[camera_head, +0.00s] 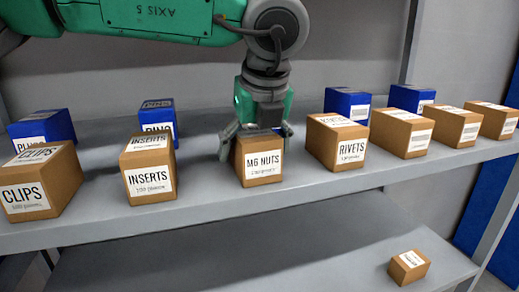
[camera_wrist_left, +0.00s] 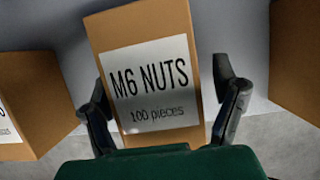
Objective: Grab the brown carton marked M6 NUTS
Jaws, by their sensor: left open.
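The brown carton marked M6 NUTS (camera_head: 258,165) stands upright on the grey shelf, at the front edge near the middle. My left gripper (camera_head: 258,133) comes down on it from above and behind in the head view. In the left wrist view the M6 NUTS carton (camera_wrist_left: 150,75) fills the middle, its white label showing "100 pieces". The fingers of the left gripper (camera_wrist_left: 165,105) are open, one on each side of the carton. A small gap shows at the left finger; contact at the right finger is hard to tell. My right gripper is not in view.
The INSERTS carton (camera_head: 149,172) stands left of it and the RIVETS carton (camera_head: 337,143) right, with bare shelf between. A CLIPS carton (camera_head: 40,182) is at far left. Blue boxes (camera_head: 347,103) stand behind. A small carton (camera_head: 408,267) sits on the lower shelf (camera_head: 260,262).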

